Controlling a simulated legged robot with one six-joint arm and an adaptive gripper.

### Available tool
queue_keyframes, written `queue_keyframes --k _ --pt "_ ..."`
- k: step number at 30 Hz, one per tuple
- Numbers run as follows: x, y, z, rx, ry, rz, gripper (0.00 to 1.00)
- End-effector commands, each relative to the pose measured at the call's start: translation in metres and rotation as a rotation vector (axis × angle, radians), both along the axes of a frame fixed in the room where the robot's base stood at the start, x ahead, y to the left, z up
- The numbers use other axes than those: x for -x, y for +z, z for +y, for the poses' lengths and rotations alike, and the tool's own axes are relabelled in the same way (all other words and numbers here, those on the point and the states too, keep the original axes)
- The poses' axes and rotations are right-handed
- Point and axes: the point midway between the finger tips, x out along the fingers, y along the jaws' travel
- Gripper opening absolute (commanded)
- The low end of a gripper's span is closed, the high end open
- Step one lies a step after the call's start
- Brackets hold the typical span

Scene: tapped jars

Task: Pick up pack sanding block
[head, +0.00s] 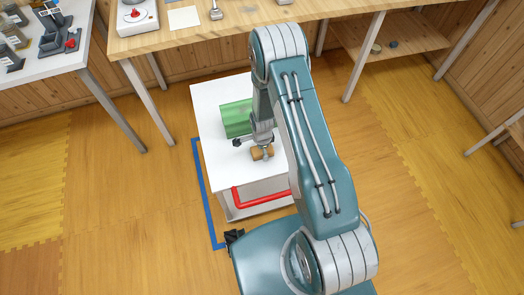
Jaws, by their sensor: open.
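A small tan-brown block (262,153), which looks like the sanding block, lies on the white table top (218,166) right by my gripper. My gripper (254,146) points down over the table, open, with its fingers close to the block. The fingers partly hide the block, and I cannot tell whether they touch it. A green rounded object (236,118) lies behind and left of the gripper on the same top. My arm hides the right side of the top.
A red bar (262,196) runs along the near side of the white table. Blue tape (204,190) marks the floor at its left. The near left of the white top is clear.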

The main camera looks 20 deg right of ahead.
Motion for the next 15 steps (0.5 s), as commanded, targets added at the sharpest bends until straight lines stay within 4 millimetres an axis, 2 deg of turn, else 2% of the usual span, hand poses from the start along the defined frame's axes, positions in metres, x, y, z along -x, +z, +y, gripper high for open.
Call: queue_keyframes --k 4,5,6,8,9,15 --pt "-0.0001 0.0003 0.0 0.0 0.0 0.0 1.0" --pt "0.0 0.0003 0.0 0.0 0.0 0.0 0.87" --pt "0.0 0.0004 0.0 0.0 0.0 0.0 0.69" --pt "0.0 0.0004 0.0 0.0 0.0 0.0 0.42" --pt "0.0 0.0004 0.0 0.0 0.0 0.0 0.24" --pt "0.0 0.0002 0.0 0.0 0.0 0.001 0.22"
